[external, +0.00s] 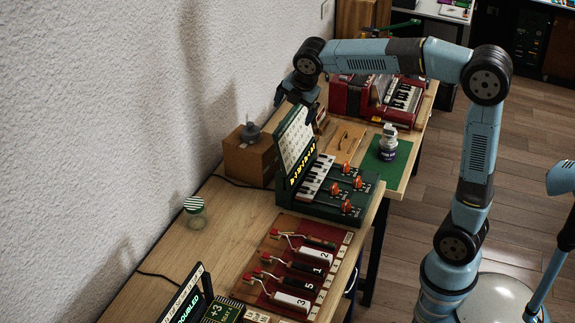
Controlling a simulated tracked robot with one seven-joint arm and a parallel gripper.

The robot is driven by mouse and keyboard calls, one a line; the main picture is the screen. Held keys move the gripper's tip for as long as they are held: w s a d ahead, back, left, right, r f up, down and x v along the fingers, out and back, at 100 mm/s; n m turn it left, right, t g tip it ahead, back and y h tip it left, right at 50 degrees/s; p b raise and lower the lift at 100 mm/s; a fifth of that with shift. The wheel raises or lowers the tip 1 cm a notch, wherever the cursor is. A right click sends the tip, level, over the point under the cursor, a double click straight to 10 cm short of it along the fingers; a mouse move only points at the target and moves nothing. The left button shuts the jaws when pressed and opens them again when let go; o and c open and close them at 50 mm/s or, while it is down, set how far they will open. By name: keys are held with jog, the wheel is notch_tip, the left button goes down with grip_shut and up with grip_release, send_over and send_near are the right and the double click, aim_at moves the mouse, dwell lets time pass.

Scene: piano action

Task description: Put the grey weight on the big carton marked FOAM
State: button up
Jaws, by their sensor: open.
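A small dark grey weight (251,131) with a knob on top sits upright on a brown box-shaped carton (238,158) against the wall. No FOAM lettering can be read on the carton from this side. My gripper (298,98) is open, up and to the right of the weight and apart from it. It points down near the top edge of the upright green-framed panel, and its fingertips are small and hard to make out.
The green keyboard device (330,190) with its upright panel (296,143) stands right of the carton. A striped-lid jar (194,205), a red board with numbered cylinders (300,265), a white-capped bottle (388,142) and a red accordion (375,95) share the benches. Bare wood lies left of the red board.

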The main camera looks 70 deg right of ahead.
jog(key=s+a+f+m, duration=0.2)
jog(key=s+m, duration=0.3)
jog(key=s, duration=0.5)
jog(key=s+a+f+m+t+y, duration=0.1)
jog(key=s+a+f+m, duration=0.1)
jog(key=s+m, duration=0.4)
jog(key=s+a+f+m+t+y, duration=0.1)
jog(key=s+m, duration=0.4)
jog(key=s, duration=0.9)
jog(key=shift+s+a+f+m, duration=0.4)
jog(key=shift+a+f, duration=0.2)
jog(key=shift+a, duration=0.6)
